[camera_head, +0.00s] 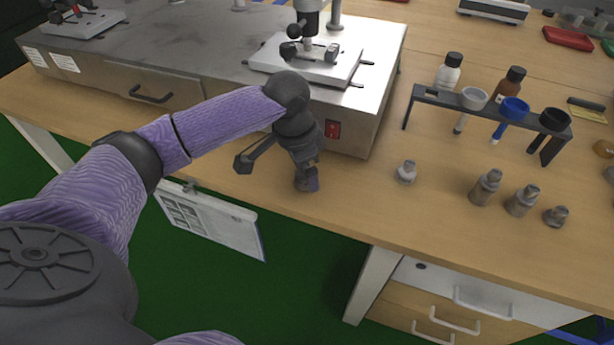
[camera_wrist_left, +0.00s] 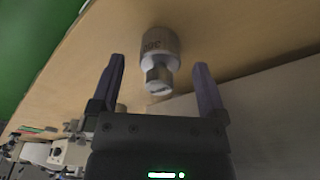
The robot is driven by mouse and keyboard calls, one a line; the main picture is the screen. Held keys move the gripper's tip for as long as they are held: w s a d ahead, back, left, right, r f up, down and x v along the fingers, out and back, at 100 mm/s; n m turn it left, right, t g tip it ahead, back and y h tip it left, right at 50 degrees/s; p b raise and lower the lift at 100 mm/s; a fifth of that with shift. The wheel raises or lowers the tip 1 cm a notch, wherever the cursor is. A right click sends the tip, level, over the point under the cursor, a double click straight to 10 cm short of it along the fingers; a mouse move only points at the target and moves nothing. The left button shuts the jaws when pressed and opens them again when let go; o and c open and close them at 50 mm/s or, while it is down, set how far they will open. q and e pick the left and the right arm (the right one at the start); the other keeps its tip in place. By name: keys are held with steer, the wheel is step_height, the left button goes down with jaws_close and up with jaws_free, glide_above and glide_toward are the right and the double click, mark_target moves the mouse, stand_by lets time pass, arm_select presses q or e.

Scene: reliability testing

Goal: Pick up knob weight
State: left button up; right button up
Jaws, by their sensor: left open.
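My left gripper (camera_head: 277,171) is open over the table's front edge, beside the steel box. In the left wrist view, the open fingers of my left gripper (camera_wrist_left: 160,66) have a grey metal knob weight (camera_wrist_left: 163,48) showing between them, with gaps on both sides. This looks like the light-topped weight (camera_head: 406,171) standing upright alone to the right of the gripper in the head view. Further right stand three darker metal weights: one (camera_head: 485,189), a second (camera_head: 522,201) and a shorter third (camera_head: 556,216). My right gripper is not in view.
The steel box (camera_head: 200,72) with a red switch stands close behind my gripper. A dark rack (camera_head: 452,102) holding several cups stands behind the weights, with two bottles behind it. The wooden table is clear between gripper and nearest weight. A white framed sheet (camera_head: 210,220) hangs below the edge.

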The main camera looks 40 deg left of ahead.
arm_select(q)
steer(key=shift+r, duration=0.1)
steer(key=c, duration=0.7)
jaws_close()
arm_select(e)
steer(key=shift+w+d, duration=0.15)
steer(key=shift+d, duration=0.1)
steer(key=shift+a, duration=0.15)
arm_select(q)
step_height(320, 180, up, 9)
steer(key=p, duration=0.5)
steer(key=shift+r, duration=0.15)
steer(key=shift+r+p, duration=0.4)
steer(key=shift+r, duration=0.05)
steer(key=shift+f, duration=0.15)
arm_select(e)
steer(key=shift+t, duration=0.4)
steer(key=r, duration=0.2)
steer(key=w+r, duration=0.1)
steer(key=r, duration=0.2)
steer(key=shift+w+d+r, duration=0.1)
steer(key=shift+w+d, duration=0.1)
